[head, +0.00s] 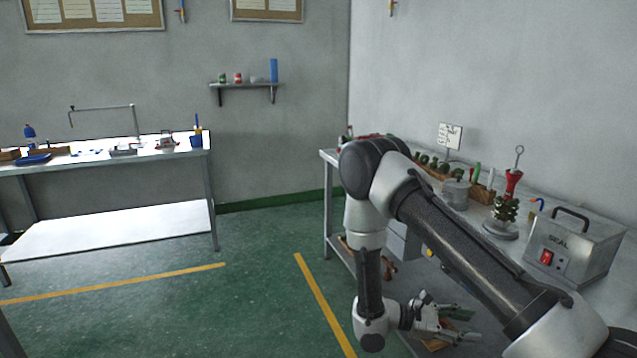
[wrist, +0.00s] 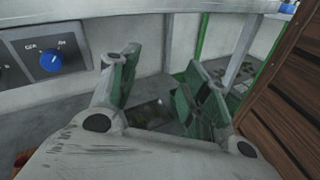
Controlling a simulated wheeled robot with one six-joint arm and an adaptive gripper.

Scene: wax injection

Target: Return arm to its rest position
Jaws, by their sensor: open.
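My gripper (head: 446,318) is low at the bottom of the head view, to the right of my bent arm's lower joint, in front of the right bench. In the wrist view my gripper (wrist: 163,92) shows two fingers with green pads standing apart, with nothing between them. My arm is raised at the elbow and bent down, covering part of the right bench (head: 600,275) in the head view.
The right bench holds a grey box marked SEAL (head: 574,248), a wax tree on a stand (head: 503,213) and a grey pot (head: 456,192). A panel with a blue knob (wrist: 51,61) and a brown wooden surface (wrist: 290,100) flank the gripper. Green floor (head: 250,260) is open at left.

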